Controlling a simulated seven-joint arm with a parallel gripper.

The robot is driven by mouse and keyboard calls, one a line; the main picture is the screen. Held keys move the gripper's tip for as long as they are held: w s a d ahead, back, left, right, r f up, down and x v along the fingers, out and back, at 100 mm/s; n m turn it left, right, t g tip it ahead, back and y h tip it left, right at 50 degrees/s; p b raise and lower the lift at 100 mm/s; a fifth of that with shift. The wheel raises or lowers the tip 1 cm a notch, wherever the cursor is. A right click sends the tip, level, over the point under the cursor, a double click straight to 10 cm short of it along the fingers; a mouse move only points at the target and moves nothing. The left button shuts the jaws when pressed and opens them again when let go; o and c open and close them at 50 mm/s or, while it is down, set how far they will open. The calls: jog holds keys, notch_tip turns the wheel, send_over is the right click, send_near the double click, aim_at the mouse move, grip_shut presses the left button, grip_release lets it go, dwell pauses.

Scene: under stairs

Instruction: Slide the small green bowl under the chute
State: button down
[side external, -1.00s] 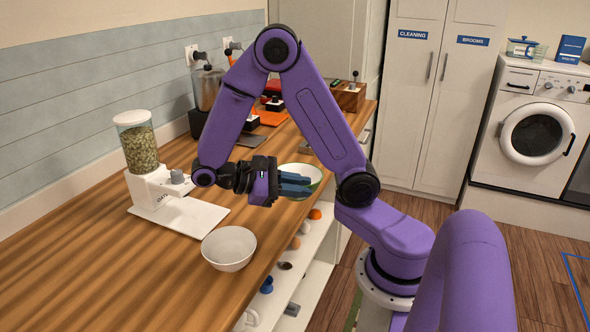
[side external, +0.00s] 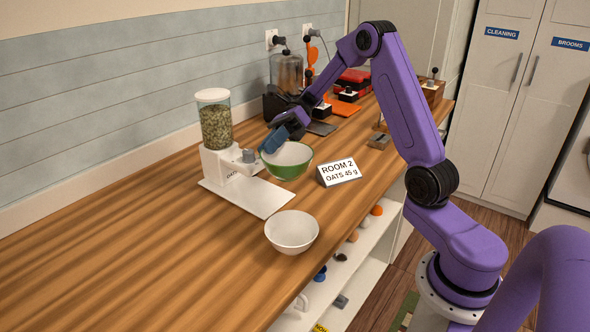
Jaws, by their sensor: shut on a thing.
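The small green bowl (side external: 288,170), green outside and white inside, stands upright on the wooden counter, right of the oats dispenser (side external: 216,125). My gripper (side external: 272,142) is at the bowl's far left rim, its blue fingers shut on the rim. The dispenser has a clear hopper of oats and a white body with a grey knob. Its chute is hard to make out beside the knob. The dispenser's white base plate (side external: 255,200) reaches forward on the counter. The bowl is beside this plate, not on it.
A white bowl (side external: 291,235) stands in front of the plate, near the counter edge. A sign reading "ROOM 2 OATS 45 g" (side external: 339,172) stands right of the green bowl. The left front counter is bare.

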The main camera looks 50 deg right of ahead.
jog(key=w+d+r+m+t, duration=0.1)
jog(key=w+d+m+t, duration=0.2)
jog(key=w, duration=0.1)
jog(key=shift+s+a+f, duration=0.1)
jog(key=shift+s+f, duration=0.05)
jog(key=shift+f, duration=1.65)
jog(key=shift+s+f, duration=0.15)
jog(key=shift+f, duration=1.65)
jog(key=shift+s+a+f, duration=0.1)
jog(key=shift+s+f, duration=0.05)
jog(key=shift+f, duration=1.65)
jog(key=shift+a+f, duration=0.1)
jog(key=shift+f, duration=0.7)
jog(key=shift+w+f, duration=0.1)
jog(key=shift+f, duration=0.2)
jog(key=shift+w+r, duration=0.1)
jog(key=shift+w, duration=0.9)
jog(key=shift+w+d+r, duration=0.1)
jog(key=shift+w+d, duration=0.05)
jog(key=shift+w, duration=1)
jog(key=shift+w+d, duration=0.1)
jog(key=shift+w, duration=1.05)
jog(key=shift+n, duration=0.3)
